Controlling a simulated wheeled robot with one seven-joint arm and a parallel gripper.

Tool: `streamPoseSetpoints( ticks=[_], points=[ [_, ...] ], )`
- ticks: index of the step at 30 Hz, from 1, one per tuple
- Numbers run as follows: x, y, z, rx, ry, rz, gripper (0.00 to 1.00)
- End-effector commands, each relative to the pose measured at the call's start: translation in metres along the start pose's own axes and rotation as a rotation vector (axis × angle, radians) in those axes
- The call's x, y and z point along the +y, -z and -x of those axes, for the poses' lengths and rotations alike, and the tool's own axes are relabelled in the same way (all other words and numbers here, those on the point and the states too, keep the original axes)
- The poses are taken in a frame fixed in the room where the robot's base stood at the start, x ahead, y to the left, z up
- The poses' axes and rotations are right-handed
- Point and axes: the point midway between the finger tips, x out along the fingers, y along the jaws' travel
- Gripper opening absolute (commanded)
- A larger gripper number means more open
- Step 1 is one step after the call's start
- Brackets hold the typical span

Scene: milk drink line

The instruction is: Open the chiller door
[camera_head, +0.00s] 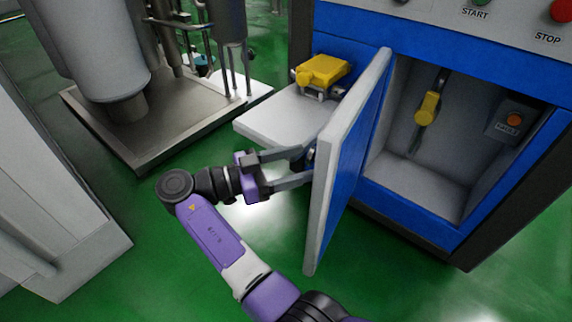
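The chiller door (350,150) has a blue face and pale edges. It stands swung out from the blue machine front, with the compartment (425,130) open to its right. My gripper (308,166) is at the left side of the door, its two fingers spread apart and pointing right. The fingertips are close to a small dark and blue part on the door's left side, probably the handle, which is mostly hidden. No object shows held between the fingers; contact with the door is unclear.
A pale shelf (282,122) with a yellow fixture (322,70) juts out behind the door. A steel tank platform (190,112) stands left. Green floor is clear in front.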

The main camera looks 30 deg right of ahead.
Motion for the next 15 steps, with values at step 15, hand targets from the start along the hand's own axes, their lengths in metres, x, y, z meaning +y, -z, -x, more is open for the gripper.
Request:
streamPoseSetpoints(
  ticks=[15],
  points=[
    [0.001,0.000,0.030,0.000,-0.004,-0.001,0.63]
  ],
)
